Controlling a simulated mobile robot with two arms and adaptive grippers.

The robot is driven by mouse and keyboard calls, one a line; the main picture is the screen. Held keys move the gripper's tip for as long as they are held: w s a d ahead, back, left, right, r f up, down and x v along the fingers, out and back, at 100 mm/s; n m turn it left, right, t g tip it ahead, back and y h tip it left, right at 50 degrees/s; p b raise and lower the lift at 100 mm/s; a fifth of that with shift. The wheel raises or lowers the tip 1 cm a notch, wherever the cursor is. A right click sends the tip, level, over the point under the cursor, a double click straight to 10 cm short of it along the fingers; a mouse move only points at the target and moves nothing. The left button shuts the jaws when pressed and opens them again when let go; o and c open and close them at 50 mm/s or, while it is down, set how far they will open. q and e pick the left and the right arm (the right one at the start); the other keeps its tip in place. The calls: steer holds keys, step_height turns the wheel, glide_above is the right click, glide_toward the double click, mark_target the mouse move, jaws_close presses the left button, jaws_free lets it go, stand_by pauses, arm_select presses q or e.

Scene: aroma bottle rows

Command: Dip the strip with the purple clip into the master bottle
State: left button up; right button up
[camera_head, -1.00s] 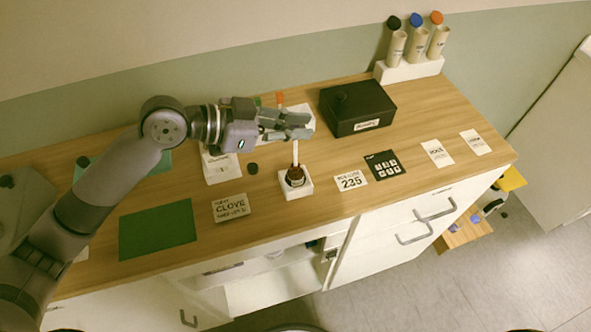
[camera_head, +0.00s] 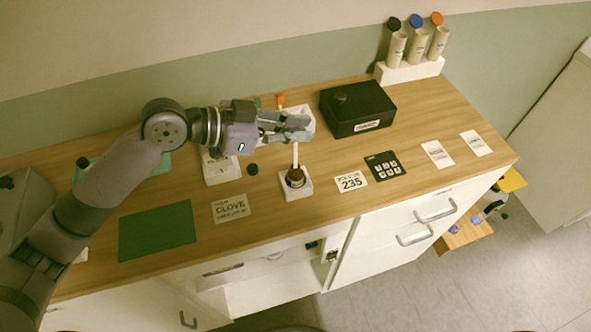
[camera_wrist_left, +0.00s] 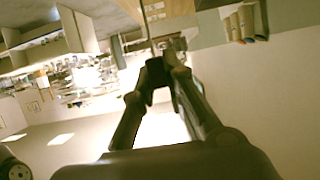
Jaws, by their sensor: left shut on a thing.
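My left gripper (camera_head: 304,127) is above the small brown bottle (camera_head: 296,180), with its fingers shut on a thin white strip (camera_head: 295,155). The strip hangs upright and its lower end is at the bottle's mouth; I cannot tell how deep it reaches inside. The bottle stands upright in a white square holder (camera_head: 301,193) near the counter's front edge. The clip on the strip is hidden by the fingers, so its purple colour does not show. The left wrist view shows the fingers (camera_wrist_left: 160,72) close together with a thin upright piece beyond them. My right gripper is out of view.
A black box (camera_head: 358,108) stands behind to the right. A clove card (camera_head: 231,209), a 235 card (camera_head: 351,182), a black card (camera_head: 385,165) and a green mat (camera_head: 157,230) lie around the bottle.

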arm_select(q)
steer(key=shift+f+b, duration=1.6)
steer(key=shift+f, duration=0.5)
steer(key=shift+r, duration=0.1)
steer(key=shift+r+p, duration=3.45)
steer(key=shift+r, duration=0.75)
